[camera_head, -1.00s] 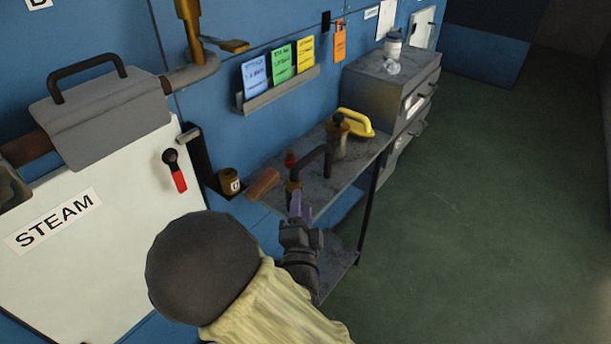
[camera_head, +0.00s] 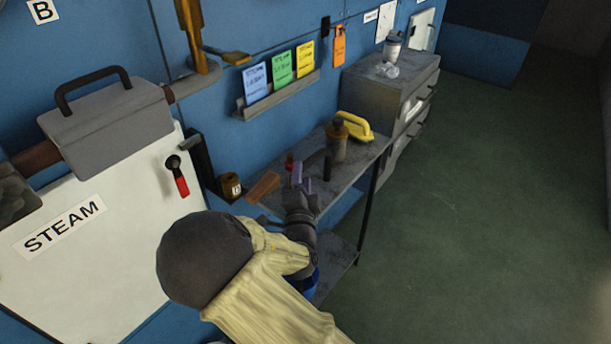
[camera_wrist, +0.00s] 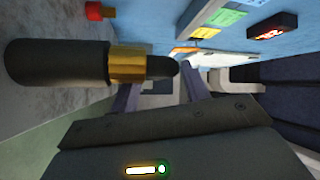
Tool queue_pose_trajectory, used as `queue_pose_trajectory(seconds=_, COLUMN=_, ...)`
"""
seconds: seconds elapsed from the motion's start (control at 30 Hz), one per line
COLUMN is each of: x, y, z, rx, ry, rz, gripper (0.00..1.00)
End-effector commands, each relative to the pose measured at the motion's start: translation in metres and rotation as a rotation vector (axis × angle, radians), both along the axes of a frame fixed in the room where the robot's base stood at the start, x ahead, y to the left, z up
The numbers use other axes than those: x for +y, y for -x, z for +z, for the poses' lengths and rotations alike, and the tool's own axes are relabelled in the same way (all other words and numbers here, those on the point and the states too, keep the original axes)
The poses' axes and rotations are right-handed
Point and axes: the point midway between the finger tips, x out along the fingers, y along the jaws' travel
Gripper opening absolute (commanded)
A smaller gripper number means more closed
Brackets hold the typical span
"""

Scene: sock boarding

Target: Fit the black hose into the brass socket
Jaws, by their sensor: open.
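My gripper (camera_head: 302,178) is over the near part of the metal bench, its purple fingers pointing up and away. In the wrist view its two fingers (camera_wrist: 160,95) are spread with a gap between them. A thick black cylinder (camera_wrist: 58,64) carries the brass socket (camera_wrist: 128,64) in front of the fingers. A dark rounded piece, apparently hose, (camera_wrist: 163,67) shows at the brass end, close to the fingers; I cannot tell how it is seated. In the head view a short black upright piece (camera_head: 327,167) stands right of my gripper; the brass socket is hidden there.
A brass-coloured can (camera_head: 230,186) sits left. Cards line the wall rack (camera_head: 280,95). The floor at right is clear.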

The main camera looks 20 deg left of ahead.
Motion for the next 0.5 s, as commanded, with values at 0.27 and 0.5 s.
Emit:
queue_pose_trajectory(seconds=0.27, x=0.007, y=-0.027, z=0.006, rx=0.0, ry=0.0, rz=-0.001, gripper=0.46)
queue_pose_trajectory(seconds=0.5, x=0.007, y=-0.027, z=0.005, rx=0.0, ry=0.0, rz=-0.001, gripper=0.46)
